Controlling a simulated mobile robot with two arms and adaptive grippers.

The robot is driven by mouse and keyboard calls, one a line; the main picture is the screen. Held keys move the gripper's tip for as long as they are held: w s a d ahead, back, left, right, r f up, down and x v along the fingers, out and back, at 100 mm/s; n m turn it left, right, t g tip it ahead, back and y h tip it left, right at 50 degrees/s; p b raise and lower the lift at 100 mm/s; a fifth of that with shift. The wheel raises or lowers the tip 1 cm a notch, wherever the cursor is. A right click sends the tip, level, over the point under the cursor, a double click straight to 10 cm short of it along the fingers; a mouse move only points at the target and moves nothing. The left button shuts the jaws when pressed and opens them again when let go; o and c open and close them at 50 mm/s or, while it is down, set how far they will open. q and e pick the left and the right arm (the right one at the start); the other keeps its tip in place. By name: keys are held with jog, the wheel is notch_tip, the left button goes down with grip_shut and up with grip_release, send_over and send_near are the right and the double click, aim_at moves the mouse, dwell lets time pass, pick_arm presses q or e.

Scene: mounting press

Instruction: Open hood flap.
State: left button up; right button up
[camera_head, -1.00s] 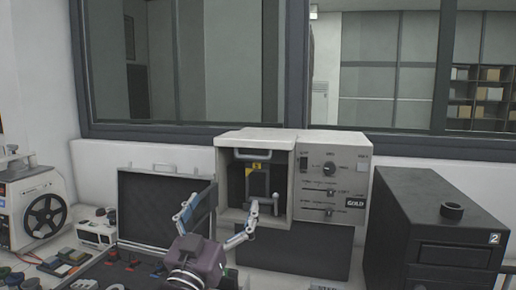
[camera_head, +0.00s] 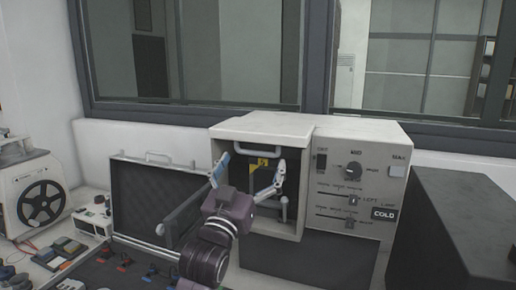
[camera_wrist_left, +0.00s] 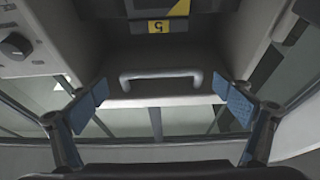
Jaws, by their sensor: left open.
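The press (camera_head: 265,127) is a pale box with a dark front recess. Its grey bar handle (camera_head: 258,154) runs across the top of the recess; I cannot tell the hood flap's exact edges. In the left wrist view the handle (camera_wrist_left: 160,77) lies between and just beyond the fingers, on a pale edge above windows. My left gripper (camera_head: 248,173) is open and empty in front of the recess, just below the handle. Its blue-padded fingers (camera_wrist_left: 162,97) spread either side of the handle without visible contact. A yellow label (camera_head: 258,162) sits below the handle. My right gripper is out of view.
A control panel (camera_head: 352,196) with a knob and sliders adjoins the recess on the right. A black box (camera_head: 455,235) stands further right. An open dark case (camera_head: 150,200) is on the left, beside a reel machine (camera_head: 35,190). Windows stand behind.

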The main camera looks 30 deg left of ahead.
aim_at(257, 152)
pick_arm(q)
jog(key=x, duration=0.3)
jog(key=shift+w+a+p, duration=0.15)
jog(key=shift+w+p, duration=0.2)
jog(key=shift+p, duration=0.05)
jog(key=shift+s, duration=0.1)
jog(key=c, duration=1.4)
jog(key=shift+r, duration=0.1)
